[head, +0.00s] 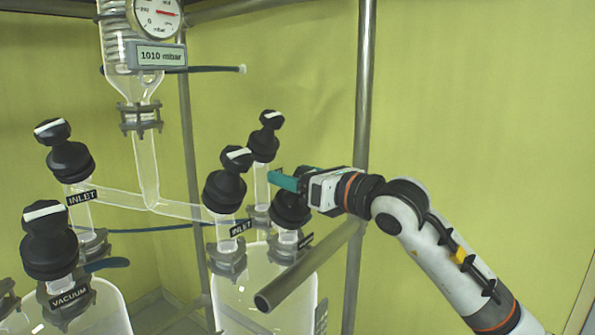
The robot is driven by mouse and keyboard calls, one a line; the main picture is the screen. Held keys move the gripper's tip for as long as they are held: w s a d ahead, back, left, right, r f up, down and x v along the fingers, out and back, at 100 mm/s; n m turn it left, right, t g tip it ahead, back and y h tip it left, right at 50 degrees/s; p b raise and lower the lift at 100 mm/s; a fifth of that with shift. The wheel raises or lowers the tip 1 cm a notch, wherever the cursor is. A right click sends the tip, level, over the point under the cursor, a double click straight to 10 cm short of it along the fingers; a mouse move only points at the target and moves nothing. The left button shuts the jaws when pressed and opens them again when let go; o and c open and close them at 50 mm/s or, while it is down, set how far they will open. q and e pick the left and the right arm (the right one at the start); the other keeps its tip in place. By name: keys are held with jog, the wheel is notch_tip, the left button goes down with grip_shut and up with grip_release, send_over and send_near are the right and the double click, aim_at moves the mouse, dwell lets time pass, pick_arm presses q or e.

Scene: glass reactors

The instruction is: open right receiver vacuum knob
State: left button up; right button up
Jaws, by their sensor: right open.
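The right receiver (262,290) is a glass vessel with several black knobs on top. Its front-left knob (224,185) has a white stripe and a label reading INLET. A right-hand black knob (291,212) stands on the receiver below my right gripper; its top is hidden by the gripper, and its label is too small and oblique to read. A further knob (264,140) with a white stripe stands behind. My right gripper (278,181), with teal fingers, is open at the top of the right-hand knob. I cannot tell whether they touch. My left gripper is out of view.
The left receiver (85,312) has knobs labelled INLET (70,158) and VACUUM (50,245). A metal bar (310,267) crosses in front of the right receiver, and an upright pole (363,100) stands behind my arm. A gauge (157,15) and a glass column hang at upper left.

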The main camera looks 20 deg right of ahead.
jog(key=c, duration=1)
jog(key=shift+f+n+g+y, duration=0.1)
jog(key=shift+n+g+y, duration=0.2)
jog(key=shift+n+y, duration=0.1)
